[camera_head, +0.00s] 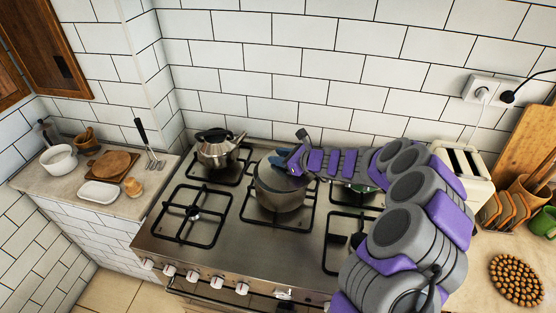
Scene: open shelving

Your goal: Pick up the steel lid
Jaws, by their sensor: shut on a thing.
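A steel pot (279,197) stands on a middle burner of the stove. A grey lid (268,172) shows at the pot's top, partly covered by my gripper. My gripper (286,166) reaches in from the right and is shut on the lid. The fingertips and the lid's handle are too small and hidden to make out. I cannot tell whether the lid rests on the pot or is slightly raised.
A steel kettle (217,149) stands on the back left burner. A green-toned pan (361,187) is partly behind my arm. The front left burner (193,211) is bare. A toaster (463,170) stands at right, and a tiled wall (290,65) closes the back.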

